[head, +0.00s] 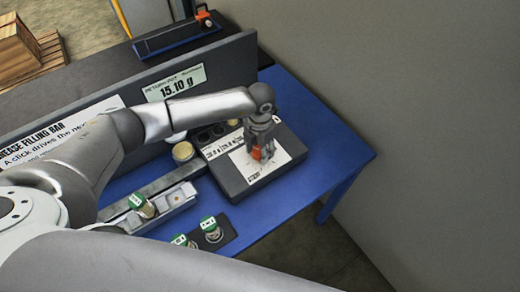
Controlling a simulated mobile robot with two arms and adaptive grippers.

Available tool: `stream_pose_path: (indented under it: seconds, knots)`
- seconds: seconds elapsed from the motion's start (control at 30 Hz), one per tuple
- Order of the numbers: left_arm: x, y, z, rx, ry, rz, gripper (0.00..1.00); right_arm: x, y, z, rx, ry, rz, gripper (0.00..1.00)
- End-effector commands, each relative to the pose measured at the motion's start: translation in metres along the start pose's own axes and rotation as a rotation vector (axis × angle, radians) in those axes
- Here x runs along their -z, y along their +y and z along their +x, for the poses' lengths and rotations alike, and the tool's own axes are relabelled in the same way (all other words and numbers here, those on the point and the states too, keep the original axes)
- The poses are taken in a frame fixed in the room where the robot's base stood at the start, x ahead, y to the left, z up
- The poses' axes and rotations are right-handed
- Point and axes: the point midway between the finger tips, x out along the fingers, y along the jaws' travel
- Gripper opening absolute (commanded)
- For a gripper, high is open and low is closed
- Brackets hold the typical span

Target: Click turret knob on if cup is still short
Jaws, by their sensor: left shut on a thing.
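My left gripper (260,146) comes down from above over a dark box with a white label plate (236,184). Its fingers are shut on a small orange knob (257,154) on that plate; the fingers hide part of it. A display (175,83) on the grey back panel reads 15.10 g. A small round cup (183,152) with a tan top stands left of the box. Which way the knob is turned is too small to tell. My right gripper is not in view.
Several green-topped containers (211,228) stand near the blue table's front edge, one by a metal rail (174,199). A sign (75,135) reads "grease filling bar", partly hidden by my arm. The blue table (331,157) is clear right of the box, with a wall beyond.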

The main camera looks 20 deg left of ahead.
Motion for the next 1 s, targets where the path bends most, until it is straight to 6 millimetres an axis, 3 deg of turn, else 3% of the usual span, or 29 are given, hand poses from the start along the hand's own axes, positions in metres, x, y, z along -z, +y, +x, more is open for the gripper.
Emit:
stream_pose_path:
  seconds: [0.7,1.0]
  knots:
    - [-0.001,0.001,0.005,-0.004,-0.005,0.612,0.21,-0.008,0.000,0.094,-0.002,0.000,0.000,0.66]
    - [-0.001,0.001,0.003,-0.004,-0.004,0.835,0.21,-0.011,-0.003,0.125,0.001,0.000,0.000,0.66]
